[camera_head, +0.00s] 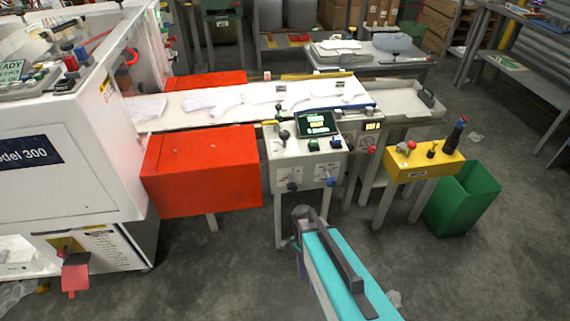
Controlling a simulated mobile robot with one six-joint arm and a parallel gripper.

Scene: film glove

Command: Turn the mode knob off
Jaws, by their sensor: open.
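A pale control box (304,165) stands on legs near the middle.
A yellow box (425,165) with several controls stands right, beside a green bin (462,200). An orange-red panel (202,172) and a large white machine (60,165) are left. White gloves lie on the conveyor behind. Grey floor is free at the lower right.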

